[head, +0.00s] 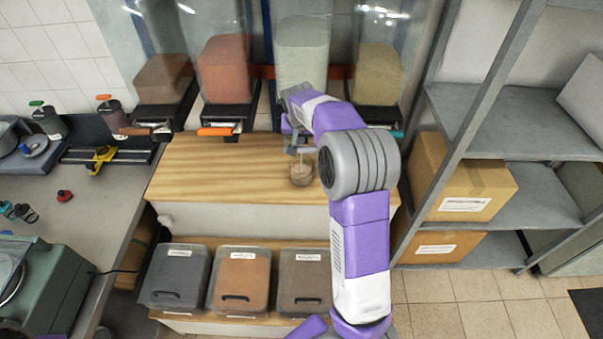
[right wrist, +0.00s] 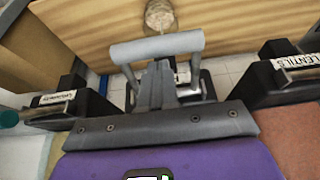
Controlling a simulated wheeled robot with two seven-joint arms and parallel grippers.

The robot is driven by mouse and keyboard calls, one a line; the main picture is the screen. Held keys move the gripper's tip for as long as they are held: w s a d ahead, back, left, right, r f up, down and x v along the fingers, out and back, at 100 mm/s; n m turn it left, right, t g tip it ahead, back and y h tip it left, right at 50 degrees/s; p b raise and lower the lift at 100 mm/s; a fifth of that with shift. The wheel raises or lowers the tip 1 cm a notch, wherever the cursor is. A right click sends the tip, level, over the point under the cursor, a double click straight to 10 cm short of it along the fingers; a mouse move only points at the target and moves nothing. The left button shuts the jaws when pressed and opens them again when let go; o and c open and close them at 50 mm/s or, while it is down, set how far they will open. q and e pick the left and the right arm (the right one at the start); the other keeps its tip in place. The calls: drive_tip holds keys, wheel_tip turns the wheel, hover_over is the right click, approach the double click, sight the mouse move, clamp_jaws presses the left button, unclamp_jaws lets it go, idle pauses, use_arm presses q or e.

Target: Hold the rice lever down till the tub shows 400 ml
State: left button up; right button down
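My right gripper (right wrist: 157,66) reaches the third dispenser from the left, whose tall clear bin holds pale rice (head: 302,55). Its two dark fingers look closed together. Their tips lie at a grey U-shaped handle bar (right wrist: 157,47), which I take to be the rice lever; whether they touch it or how far it is down, I cannot tell. A small clear tub (head: 301,174) stands on the wooden counter below, with brownish-grey content. It also shows in the right wrist view (right wrist: 160,16). Its level marks are too small to read. My left gripper is out of view.
Neighbouring dispensers hold red lentils (head: 224,70), brown grain (head: 163,78) and yellowish grain (head: 378,74). The wooden counter (head: 215,170) is clear left of the tub. Several lidded bins (head: 240,278) stand lower in front. A metal shelf with cardboard boxes (head: 465,185) stands at right.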

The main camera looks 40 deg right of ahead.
idle(0.7)
drive_tip(key=shift+r+p, duration=1.15)
drive_tip(key=shift+r, duration=0.2)
idle(6.0)
